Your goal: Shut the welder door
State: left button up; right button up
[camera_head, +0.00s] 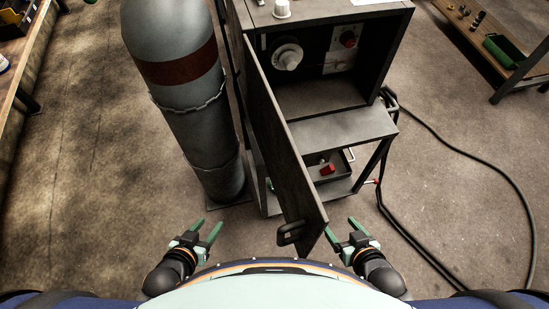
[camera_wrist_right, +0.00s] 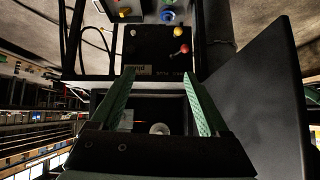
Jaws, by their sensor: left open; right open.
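The welder door (camera_head: 277,135) is a flat dark panel standing open on the left side of the welder cabinet (camera_head: 345,125), swung out toward me. Its handle (camera_head: 290,234) is a dark loop near the free end, on the door's left face. My right gripper (camera_head: 340,227) is open and empty, just right of the door's free end; I cannot tell whether it touches. In the right wrist view the gripper (camera_wrist_right: 158,73) has its green fingers apart, with the door (camera_wrist_right: 262,95) to their right. My left gripper (camera_head: 209,225) is open and empty, left of the handle and apart from it.
A grey gas cylinder (camera_head: 190,90) with a chain around it stands left of the door. Black cables (camera_head: 470,158) run over the floor at right. A red-handled item (camera_head: 327,169) sits on the cabinet's lower shelf. A workbench (camera_head: 522,72) stands at the far right.

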aim_at(305, 216)
jog(key=k+j+z, duration=0.1)
jog(key=k+j, duration=0.3)
jog(key=k, duration=0.15)
jog(key=k+j, duration=0.4)
jog(key=k, duration=0.15)
jog(key=z, duration=0.05)
